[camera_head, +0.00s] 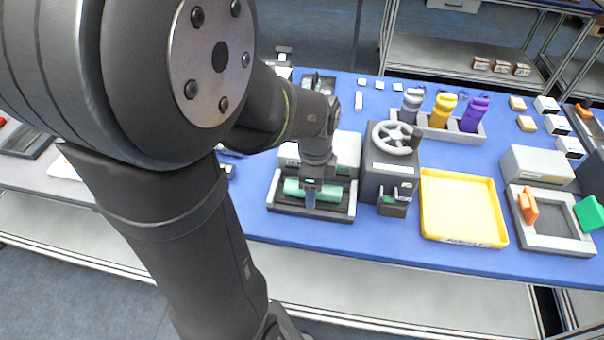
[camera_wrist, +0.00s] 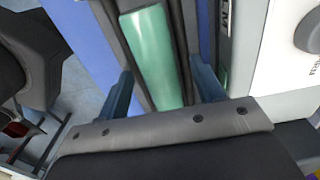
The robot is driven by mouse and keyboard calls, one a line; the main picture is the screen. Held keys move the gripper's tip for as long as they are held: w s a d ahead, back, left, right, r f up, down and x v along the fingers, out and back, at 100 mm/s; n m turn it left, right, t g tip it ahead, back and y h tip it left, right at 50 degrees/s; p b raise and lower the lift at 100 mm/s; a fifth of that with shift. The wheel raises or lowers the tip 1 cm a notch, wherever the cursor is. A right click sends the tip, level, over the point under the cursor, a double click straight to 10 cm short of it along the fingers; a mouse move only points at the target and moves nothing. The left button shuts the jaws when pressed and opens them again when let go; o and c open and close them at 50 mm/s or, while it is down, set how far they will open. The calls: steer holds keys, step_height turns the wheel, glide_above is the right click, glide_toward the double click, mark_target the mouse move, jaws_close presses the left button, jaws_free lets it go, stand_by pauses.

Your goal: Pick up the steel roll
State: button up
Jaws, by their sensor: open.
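A green roll (camera_head: 292,188) lies lengthwise in a dark-framed tray (camera_head: 300,210) at the front of the blue table. My gripper (camera_head: 311,200) points down at the roll, and its fingers hide part of it. In the wrist view the green roll (camera_wrist: 152,55) shows between the two blue fingers of my gripper (camera_wrist: 161,68). The fingers are apart, one on each side of the roll. I cannot tell whether they touch it. No roll of plain steel colour is clearly visible; the green one is the only roll I can make out.
A dark grey machine with a handwheel (camera_head: 393,138) stands close to the right of the tray. A yellow tray (camera_head: 462,205) lies farther right. A rack (camera_head: 452,132) behind holds grey, yellow and purple bottles. A light grey machine (camera_head: 346,150) stands just behind the roll's tray.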

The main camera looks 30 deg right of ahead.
steer(key=c, duration=1.3)
